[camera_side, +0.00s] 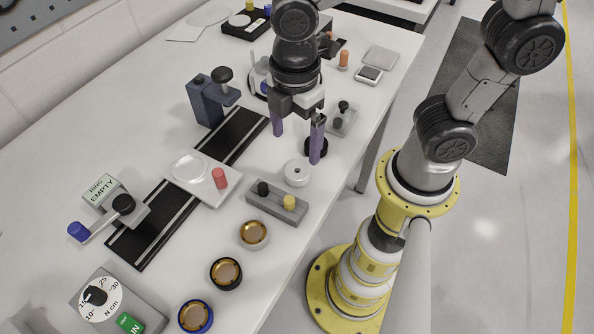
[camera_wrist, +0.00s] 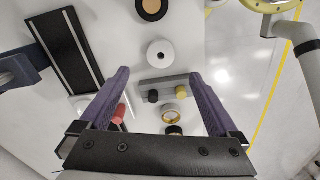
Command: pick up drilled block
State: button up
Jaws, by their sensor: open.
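No plain block with visible holes stands out. The closest match is a grey bar-shaped block (camera_side: 275,207) with a black knob and a yellow knob on top; I cannot tell whether it is drilled. It lies on the white table and also shows in the wrist view (camera_wrist: 168,84). A white round piece with a centre hole (camera_side: 297,174) sits just behind it, also in the wrist view (camera_wrist: 160,54). My gripper (camera_side: 297,146) is open and empty, its purple fingers pointing down above the table near the white piece. In the wrist view the fingers (camera_wrist: 158,74) flank the bar.
Several gold-faced round mounts (camera_side: 254,234) line the table's front. A black rail (camera_side: 150,228) with a clamp (camera_side: 207,99) runs to the left. A second grey knobbed block (camera_side: 342,121) stands behind right.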

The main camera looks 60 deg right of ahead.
aim_at(297, 167)
notch_tip(297, 167, down, 9)
jog(key=shift+s+d+r, duration=0.15)
dwell(0.4)
jog(key=c, duration=1.5)
jog(key=shift+c, duration=0.2)
jog(key=shift+r, duration=0.15)
